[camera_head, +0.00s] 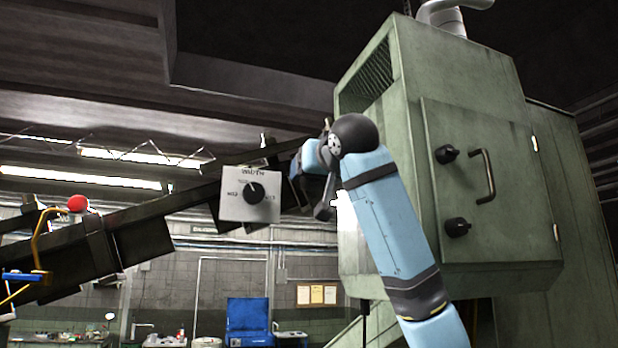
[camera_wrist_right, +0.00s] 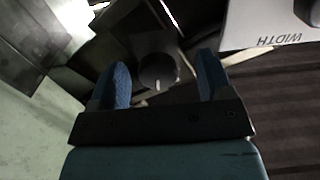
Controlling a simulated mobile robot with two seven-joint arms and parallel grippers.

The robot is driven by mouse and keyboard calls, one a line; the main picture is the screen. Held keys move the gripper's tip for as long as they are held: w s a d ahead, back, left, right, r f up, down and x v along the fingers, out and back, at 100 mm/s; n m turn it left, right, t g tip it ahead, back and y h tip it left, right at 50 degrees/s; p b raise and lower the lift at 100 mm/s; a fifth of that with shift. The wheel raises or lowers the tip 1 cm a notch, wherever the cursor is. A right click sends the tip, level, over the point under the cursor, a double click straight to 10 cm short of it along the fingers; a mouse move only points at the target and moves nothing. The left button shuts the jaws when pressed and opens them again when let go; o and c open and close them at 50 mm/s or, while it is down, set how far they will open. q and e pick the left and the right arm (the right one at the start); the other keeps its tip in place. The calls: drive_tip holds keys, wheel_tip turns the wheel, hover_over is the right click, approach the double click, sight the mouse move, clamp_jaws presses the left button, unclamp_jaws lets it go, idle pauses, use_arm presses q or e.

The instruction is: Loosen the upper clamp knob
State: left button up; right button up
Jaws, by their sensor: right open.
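In the right wrist view a round dark knob (camera_wrist_right: 158,70) with a small pale mark sits between the fingers of my right gripper (camera_wrist_right: 162,62). The gripper is open, with a blue finger on each side and a visible gap to the knob. In the head view my right arm reaches up to the upper end of the dark sloping chute (camera_head: 155,212), beside the cabinet. It hides the knob there, and the fingertips cannot be made out. Two other black knobs, an upper one (camera_head: 446,154) and a lower one (camera_head: 457,227), are on the green cabinet door. My left gripper is not in view.
A white WIDTH dial box (camera_head: 249,195) is on the chute, close to my right wrist; its corner (camera_wrist_right: 270,22) shows in the wrist view. The green cabinet (camera_head: 400,240) stands right behind my arm. A red ball-shaped knob (camera_head: 77,203) is farther down the chute.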

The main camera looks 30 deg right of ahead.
drive_tip(key=shift+s, duration=0.1)
drive_tip(key=shift+c, duration=0.2)
drive_tip(key=shift+s+d, duration=0.1)
drive_tip(key=c, duration=1.3)
use_arm(q)
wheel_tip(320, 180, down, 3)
drive_tip(key=b, duration=0.3)
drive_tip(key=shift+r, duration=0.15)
use_arm(e)
drive_tip(key=m, duration=0.7)
drive_tip(key=shift+r+m, duration=0.1)
drive_tip(key=shift+m, duration=0.3)
drive_tip(key=o, duration=1.3)
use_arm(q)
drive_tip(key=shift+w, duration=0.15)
use_arm(e)
drive_tip(key=shift+o, duration=0.2)
